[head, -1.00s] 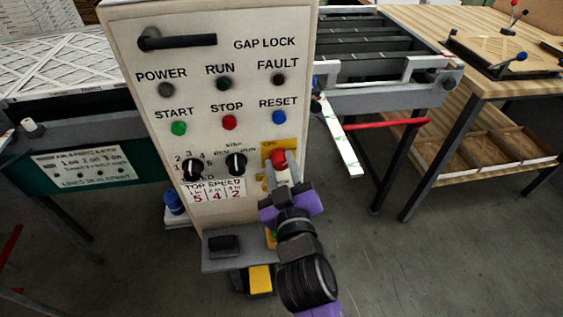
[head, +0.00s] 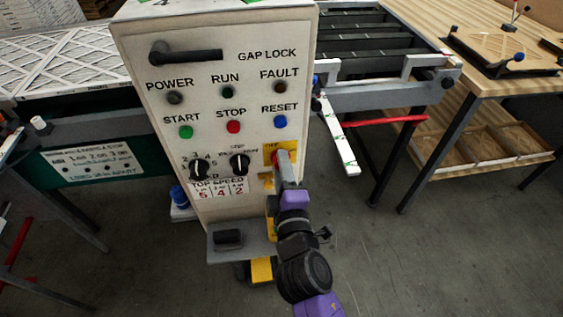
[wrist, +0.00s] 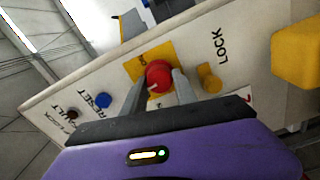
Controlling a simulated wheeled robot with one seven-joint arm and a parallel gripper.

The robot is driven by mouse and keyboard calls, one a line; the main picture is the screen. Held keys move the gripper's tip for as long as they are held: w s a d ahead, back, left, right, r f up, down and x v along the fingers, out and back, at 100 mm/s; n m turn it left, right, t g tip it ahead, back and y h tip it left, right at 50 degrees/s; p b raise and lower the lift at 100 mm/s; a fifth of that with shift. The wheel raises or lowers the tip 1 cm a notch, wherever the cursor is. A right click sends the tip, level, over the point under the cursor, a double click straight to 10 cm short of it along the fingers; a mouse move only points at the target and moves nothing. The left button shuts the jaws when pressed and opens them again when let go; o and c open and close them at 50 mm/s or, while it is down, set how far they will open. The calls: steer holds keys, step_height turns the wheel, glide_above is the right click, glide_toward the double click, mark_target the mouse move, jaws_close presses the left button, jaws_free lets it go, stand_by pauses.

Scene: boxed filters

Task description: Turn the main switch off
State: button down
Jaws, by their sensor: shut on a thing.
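The main switch is a red round knob (head: 280,156) on a yellow plate (head: 268,148) at the panel's lower right. In the wrist view the knob (wrist: 157,73) lies between the two grey fingertips, with a pale mark on its face. My gripper (head: 285,171) is shut on it, one finger on each side. The plate's lettering is partly hidden by the knob and fingers; "OFF" seems to stand at its top in the head view, and I cannot read the knob's exact position.
The pale control panel (head: 190,110) carries POWER, RUN and FAULT lamps, START, STOP and RESET buttons, and two black selector knobs. The blue RESET button (wrist: 103,100) is near my fingers. A yellow block (wrist: 297,55) stands out at the wrist view's right. A grey shelf (head: 245,243) juts out below.

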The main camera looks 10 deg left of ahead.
steer(key=shift+n+p, duration=0.4)
steer(key=shift+n, duration=0.7)
steer(key=c, duration=1)
jaws_free()
steer(key=v, duration=0.7)
steer(key=shift+s+b, duration=0.4)
steer(key=shift+b, duration=0.05)
steer(key=shift+d, duration=0.1)
